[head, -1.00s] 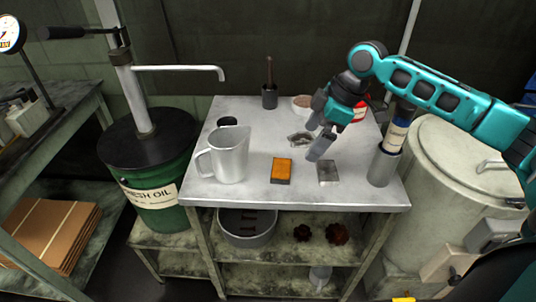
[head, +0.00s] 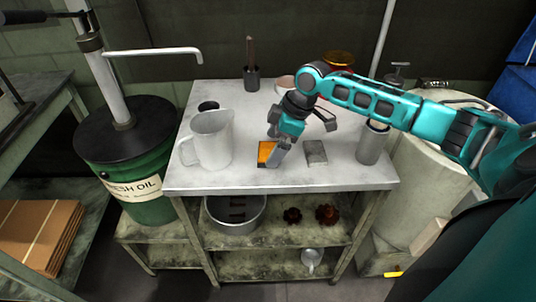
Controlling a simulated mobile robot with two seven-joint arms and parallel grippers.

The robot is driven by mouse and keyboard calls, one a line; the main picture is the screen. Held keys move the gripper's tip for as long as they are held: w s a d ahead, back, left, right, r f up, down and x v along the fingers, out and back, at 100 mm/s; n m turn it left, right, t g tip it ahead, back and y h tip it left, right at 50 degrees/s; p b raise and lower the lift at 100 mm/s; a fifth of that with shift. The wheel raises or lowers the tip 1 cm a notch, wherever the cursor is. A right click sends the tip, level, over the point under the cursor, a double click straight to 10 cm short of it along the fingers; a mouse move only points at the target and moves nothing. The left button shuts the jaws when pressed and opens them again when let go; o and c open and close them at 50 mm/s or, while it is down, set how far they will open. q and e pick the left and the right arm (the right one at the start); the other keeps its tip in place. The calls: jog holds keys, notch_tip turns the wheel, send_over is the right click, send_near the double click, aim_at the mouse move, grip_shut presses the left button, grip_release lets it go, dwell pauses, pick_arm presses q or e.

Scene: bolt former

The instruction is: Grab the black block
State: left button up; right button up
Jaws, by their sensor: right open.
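No plainly black block shows on the grey metal table (head: 345,177). A small block with an orange top and dark edges (head: 263,160) lies near the table's front edge. A grey block (head: 316,153) lies to its right. My right gripper (head: 275,144) is open and points down over the orange-topped block, with a finger covering its right part. I cannot tell whether it touches the block. My left gripper is not in view.
A metal jug (head: 212,140) stands left of the orange-topped block. A metal cylinder (head: 371,145) stands at the table's right. A dark cup (head: 251,82) holding a handle stands at the back. A green oil drum (head: 137,165) is left of the table.

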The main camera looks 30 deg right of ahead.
jog(key=shift+x, duration=0.85)
jog(key=shift+c, duration=0.2)
jog(key=c, duration=1.2)
jog(key=shift+r, duration=0.1)
jog(key=shift+c, duration=0.5)
